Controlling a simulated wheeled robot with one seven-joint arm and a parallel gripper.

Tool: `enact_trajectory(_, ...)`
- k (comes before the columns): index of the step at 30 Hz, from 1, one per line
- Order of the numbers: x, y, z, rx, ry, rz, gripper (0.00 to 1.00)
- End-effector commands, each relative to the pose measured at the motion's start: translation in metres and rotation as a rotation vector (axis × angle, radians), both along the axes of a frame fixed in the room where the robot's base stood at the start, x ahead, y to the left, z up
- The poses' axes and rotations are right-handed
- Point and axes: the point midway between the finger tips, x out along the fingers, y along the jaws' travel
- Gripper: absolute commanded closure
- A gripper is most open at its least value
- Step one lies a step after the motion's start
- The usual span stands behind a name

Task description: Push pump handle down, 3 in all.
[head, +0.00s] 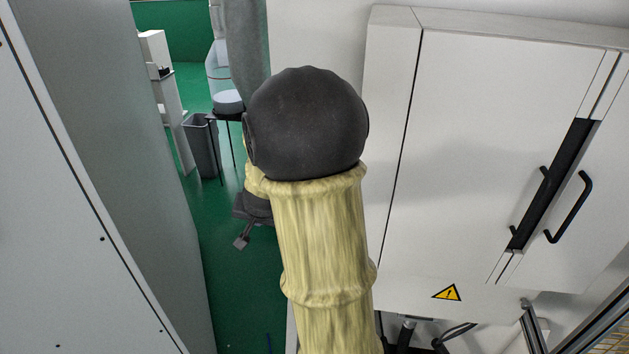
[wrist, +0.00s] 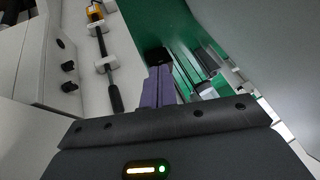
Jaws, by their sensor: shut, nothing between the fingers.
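My gripper (head: 242,241) shows small and dark behind my arm in the head view, pointing down over the green floor. In the wrist view my gripper (wrist: 158,82) has its purple fingers together, with nothing seen between them. A long black bar with a thicker grip (wrist: 115,99) runs along a white panel left of the fingers, apart from them; it may be the pump handle, but I cannot tell for sure. A yellow part (wrist: 94,13) sits at its far end. No pump handle is clearly seen in the head view; my arm covers the middle.
A white cabinet (head: 480,150) with black handles stands close on the right. A grey-white cabinet (head: 80,200) stands on the left. Between them is a strip of green floor (head: 225,290). A grey bin (head: 201,146) and a small dark table (head: 226,116) stand farther back.

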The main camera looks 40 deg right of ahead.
Motion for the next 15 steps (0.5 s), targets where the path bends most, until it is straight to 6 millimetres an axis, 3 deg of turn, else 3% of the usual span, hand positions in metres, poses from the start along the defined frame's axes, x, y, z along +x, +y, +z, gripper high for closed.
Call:
enact_trajectory(1, 0.011, -0.026, 0.020, 0.009, -0.035, -0.091, 1.00)
enact_trajectory(6, 0.036, -0.112, 0.052, 0.025, -0.157, -0.397, 1.00)
enact_trajectory(9, 0.039, -0.157, 0.065, 0.025, -0.212, -0.548, 1.00)
enact_trajectory(12, 0.037, -0.187, 0.072, 0.025, -0.247, -0.652, 1.00)
enact_trajectory(15, 0.036, -0.200, 0.073, 0.025, -0.263, -0.700, 1.00)
